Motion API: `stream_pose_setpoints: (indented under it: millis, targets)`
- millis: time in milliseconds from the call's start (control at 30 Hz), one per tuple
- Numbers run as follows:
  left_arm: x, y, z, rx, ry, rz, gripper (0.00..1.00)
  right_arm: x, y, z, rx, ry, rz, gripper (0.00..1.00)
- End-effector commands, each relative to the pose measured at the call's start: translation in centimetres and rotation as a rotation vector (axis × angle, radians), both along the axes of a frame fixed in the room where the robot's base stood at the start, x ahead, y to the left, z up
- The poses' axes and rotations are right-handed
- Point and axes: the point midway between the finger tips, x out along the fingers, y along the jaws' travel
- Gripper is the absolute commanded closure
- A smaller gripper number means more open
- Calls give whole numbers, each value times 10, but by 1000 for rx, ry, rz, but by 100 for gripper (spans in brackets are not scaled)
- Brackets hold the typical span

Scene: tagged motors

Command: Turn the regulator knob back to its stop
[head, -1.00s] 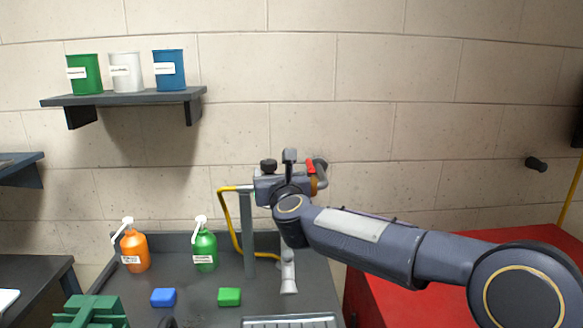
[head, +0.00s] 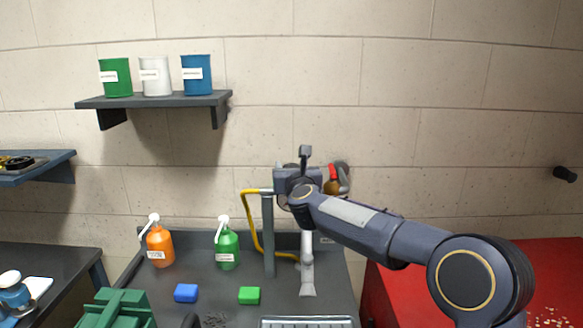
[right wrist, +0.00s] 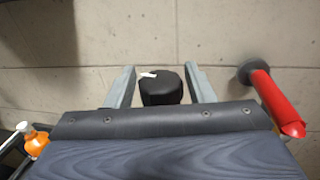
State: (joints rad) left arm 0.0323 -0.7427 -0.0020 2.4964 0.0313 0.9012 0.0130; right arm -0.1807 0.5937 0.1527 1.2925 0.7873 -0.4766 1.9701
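The regulator knob (right wrist: 160,88) is black and round with a small white pointer mark on top. In the right wrist view it stands between the two fingers of my right gripper (right wrist: 160,78), with a gap on each side. The gripper is open. In the head view my right gripper (head: 297,180) is at the pipework above the bench and mostly hides the knob. A red lever handle (right wrist: 278,103) is right of the fingers; it also shows in the head view (head: 333,173). My left gripper is not in view.
A yellow hose (head: 250,225) and grey post (head: 268,235) stand below the pipework. An orange bottle (head: 160,247), a green bottle (head: 228,249), a blue block (head: 186,292) and a green block (head: 249,295) are on the bench. A red cabinet (head: 540,260) is at right.

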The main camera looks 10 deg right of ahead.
Motion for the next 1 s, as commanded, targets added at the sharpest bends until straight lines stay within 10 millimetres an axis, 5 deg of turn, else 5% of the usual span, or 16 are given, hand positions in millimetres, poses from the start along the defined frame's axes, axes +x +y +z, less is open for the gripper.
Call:
stream_pose_setpoints:
  millis: [267, 633, 1000]
  targets:
    - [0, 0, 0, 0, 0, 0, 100, 0, 0, 0, 0, 0, 0, 85]
    - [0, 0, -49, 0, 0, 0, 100, 1, -3, -7, 4, -1, 215, 85]
    - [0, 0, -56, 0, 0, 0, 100, 0, 0, -1, 0, 1, 406, 86]
